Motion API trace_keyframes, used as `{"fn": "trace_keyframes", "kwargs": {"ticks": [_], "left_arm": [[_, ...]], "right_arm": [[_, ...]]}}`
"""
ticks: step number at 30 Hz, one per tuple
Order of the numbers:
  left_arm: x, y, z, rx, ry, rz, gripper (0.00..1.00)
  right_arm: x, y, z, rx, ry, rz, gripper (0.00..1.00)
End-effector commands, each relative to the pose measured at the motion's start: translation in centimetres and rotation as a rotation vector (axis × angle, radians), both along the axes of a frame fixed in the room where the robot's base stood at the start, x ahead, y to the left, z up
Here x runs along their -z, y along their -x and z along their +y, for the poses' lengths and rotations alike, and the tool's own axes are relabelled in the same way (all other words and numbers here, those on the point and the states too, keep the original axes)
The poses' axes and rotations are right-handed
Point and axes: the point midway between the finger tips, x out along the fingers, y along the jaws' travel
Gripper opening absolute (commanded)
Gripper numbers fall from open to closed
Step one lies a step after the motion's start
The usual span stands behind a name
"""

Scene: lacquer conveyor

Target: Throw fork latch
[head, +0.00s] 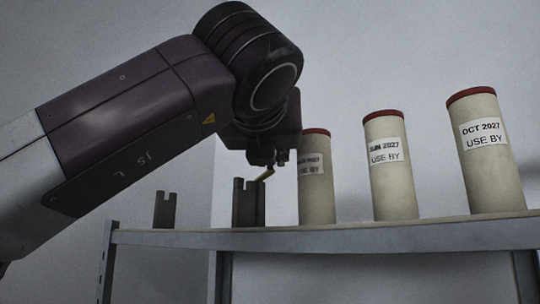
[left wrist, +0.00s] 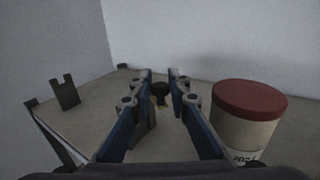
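Two dark upright fork brackets stand on the shelf: one farther left (head: 165,211) and one (head: 247,205) below my left gripper. The farther bracket also shows in the left wrist view (left wrist: 65,93). My left gripper (head: 278,157) points down over the nearer bracket. In the left wrist view its fingers (left wrist: 161,80) are apart, with a dark round knob (left wrist: 160,92) showing between them; I see no clear contact. The left finger partly hides the nearer bracket. My right gripper is not in view.
Three pale cylinders with red lids and date labels, left (head: 316,185), middle (head: 389,170) and right (head: 485,155), stand on the metal-edged shelf (head: 400,237). The left cylinder is close to the gripper's right side, also in the left wrist view (left wrist: 248,115).

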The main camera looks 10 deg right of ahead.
Motion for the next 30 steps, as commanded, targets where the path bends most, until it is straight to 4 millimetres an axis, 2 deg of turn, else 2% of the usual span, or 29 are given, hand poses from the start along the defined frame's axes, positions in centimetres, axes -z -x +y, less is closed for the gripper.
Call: {"fn": "trace_keyframes", "kwargs": {"ticks": [1,4,12,16,20,30], "left_arm": [[-0.1,-0.1,0.2,-0.003,0.003,-0.001,0.22],[-0.1,-0.1,0.1,-0.002,0.002,0.000,0.32],[0.0,0.1,0.1,0.000,0.000,0.001,0.32],[0.0,0.9,0.3,0.001,0.000,0.000,0.32],[-0.1,2.9,0.9,0.001,0.000,-0.002,0.32],[0.0,9.5,3.0,0.000,0.001,-0.002,0.32]], "right_arm": [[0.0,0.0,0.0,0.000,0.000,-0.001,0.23],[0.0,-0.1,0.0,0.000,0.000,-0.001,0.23],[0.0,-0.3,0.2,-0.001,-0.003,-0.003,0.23],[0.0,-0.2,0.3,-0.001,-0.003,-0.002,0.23],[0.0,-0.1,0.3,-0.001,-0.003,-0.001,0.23],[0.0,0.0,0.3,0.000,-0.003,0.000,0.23]]}}
